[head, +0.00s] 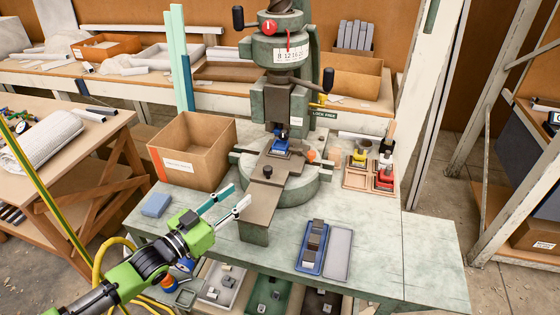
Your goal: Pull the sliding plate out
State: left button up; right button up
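The sliding plate (263,196) is a long brown-grey strip that runs from under the green fly press (283,88) toward me, over the round base (297,188). A small dark knob (267,172) stands on it. A blue block (282,147) sits at its far part, beneath the press ram. The front end of the plate sticks out past the round base. My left gripper (241,192) is open and empty, just left of the plate's front part; its fingertips point toward it. Whether they touch the plate I cannot tell. My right gripper is not in view.
An open cardboard box (192,150) stands left of the press, with a blue sponge-like block (156,204) before it. A blue tray (311,250) and a grey lid (338,254) lie front right. Small coloured fixtures (383,175) stand right. The bench's right front is clear.

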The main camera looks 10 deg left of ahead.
aim_at(265, 173)
pick_arm(q)
jog(key=shift+w+d+r, duration=0.15)
jog(key=shift+w, duration=0.2)
jog(key=shift+w+d, duration=0.1)
jog(key=shift+w, duration=0.05)
jog(key=p+x, duration=0.1)
jog(key=x, duration=0.3)
jog(key=shift+w+d+r, duration=0.1)
jog(key=shift+w+r, duration=0.1)
jog(key=shift+w, duration=0.05)
jog(key=x, duration=0.7)
jog(key=shift+w+f+p, duration=0.1)
jog(key=shift+f+p, duration=0.05)
jog(key=shift+p, duration=0.2)
jog(key=shift+w+d, duration=0.2)
jog(key=shift+w, duration=0.15)
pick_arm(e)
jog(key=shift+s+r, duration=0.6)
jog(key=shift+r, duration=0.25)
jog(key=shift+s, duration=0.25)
pick_arm(q)
grip_shut()
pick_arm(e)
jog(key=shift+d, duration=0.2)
